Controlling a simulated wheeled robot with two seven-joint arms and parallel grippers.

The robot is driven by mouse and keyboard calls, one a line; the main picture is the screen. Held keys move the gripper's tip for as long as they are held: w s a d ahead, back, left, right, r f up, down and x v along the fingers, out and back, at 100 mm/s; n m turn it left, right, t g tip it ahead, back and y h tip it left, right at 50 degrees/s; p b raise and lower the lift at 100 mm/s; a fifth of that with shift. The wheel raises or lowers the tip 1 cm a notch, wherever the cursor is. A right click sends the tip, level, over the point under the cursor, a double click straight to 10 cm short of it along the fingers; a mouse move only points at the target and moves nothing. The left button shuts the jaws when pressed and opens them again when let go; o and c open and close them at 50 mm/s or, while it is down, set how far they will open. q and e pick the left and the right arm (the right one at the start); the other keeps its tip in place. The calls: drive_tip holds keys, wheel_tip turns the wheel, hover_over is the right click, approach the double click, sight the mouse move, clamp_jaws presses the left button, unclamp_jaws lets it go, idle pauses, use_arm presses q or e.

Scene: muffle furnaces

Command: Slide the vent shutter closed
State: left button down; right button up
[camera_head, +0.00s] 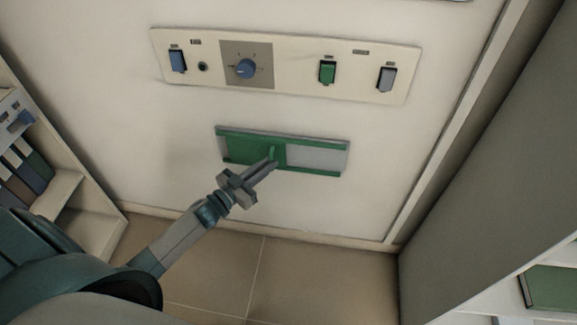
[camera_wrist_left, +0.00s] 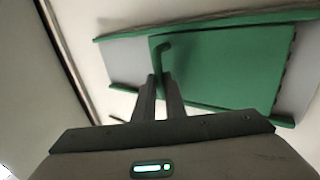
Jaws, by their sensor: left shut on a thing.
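The vent shutter (camera_head: 245,148) is a flat green panel between two green rails, low on the pale furnace front. It covers the left part of the vent frame, and a grey area (camera_head: 318,157) shows to its right. A small upright green handle (camera_head: 272,152) stands at the shutter's right edge. My left gripper (camera_head: 270,164) reaches up from the lower left and is shut on this handle. In the left wrist view the fingertips (camera_wrist_left: 161,80) are at the handle (camera_wrist_left: 161,50), beside the green shutter (camera_wrist_left: 225,65). My right gripper is not in view.
A control panel (camera_head: 300,76) with switches and a blue knob (camera_head: 245,68) sits above the vent. A shelf with binders (camera_head: 22,175) stands at the left. A large grey panel (camera_head: 485,130) stands at the right. Tiled floor (camera_head: 300,275) lies below.

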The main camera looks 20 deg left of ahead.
use_arm(q)
drive_tip(key=shift+s+a, duration=0.2)
drive_tip(key=shift+a, duration=0.5)
drive_tip(key=shift+s+a, duration=0.15)
drive_tip(key=shift+a, duration=0.55)
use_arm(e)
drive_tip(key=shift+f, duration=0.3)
use_arm(q)
drive_tip(key=c, duration=1.8)
unclamp_jaws()
drive_tip(key=shift+a, duration=0.1)
drive_tip(key=shift+s, duration=0.1)
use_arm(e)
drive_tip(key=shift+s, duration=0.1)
use_arm(q)
drive_tip(key=shift+s, duration=0.1)
